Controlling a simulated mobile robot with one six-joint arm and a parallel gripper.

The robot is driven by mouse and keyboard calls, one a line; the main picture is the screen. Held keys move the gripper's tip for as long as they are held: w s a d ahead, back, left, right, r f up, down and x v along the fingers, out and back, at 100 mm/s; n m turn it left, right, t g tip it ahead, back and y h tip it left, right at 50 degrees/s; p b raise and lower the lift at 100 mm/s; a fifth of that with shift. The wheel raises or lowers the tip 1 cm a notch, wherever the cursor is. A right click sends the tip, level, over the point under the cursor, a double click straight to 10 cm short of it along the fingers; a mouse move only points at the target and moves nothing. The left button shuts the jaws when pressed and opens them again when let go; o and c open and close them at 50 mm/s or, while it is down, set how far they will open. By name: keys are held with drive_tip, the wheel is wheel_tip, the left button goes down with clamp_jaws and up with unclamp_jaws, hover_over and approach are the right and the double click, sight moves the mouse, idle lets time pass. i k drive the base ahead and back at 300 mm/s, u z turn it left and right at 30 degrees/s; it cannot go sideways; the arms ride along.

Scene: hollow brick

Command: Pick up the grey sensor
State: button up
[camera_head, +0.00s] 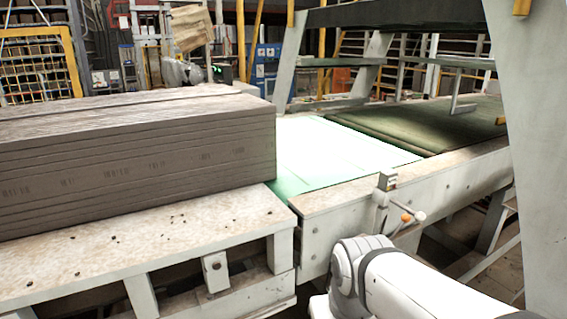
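A small grey box-shaped part (388,180), which looks like the grey sensor, sits at the top edge of the white machine frame, right of centre. Below it is a grey bracket with a rod and a small orange knob (406,217). I cannot tell how the grey part is fixed. My white arm reaches in from the bottom right, below and apart from the bracket in the picture. My gripper is not in view, so whether it is open or shut does not show.
A stack of long brown boards (130,160) lies on a white bench (150,235) at the left. A bright green-white conveyor surface (335,150) runs behind the grey part. A thick white post (530,120) stands at the right. Yellow railings are at the back.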

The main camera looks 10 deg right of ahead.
sight(387, 180)
drive_tip(key=u, duration=0.05)
drive_tip(key=k, duration=0.6)
drive_tip(key=z, duration=0.65)
drive_tip(key=i, duration=1.45)
drive_tip(key=u, duration=0.05)
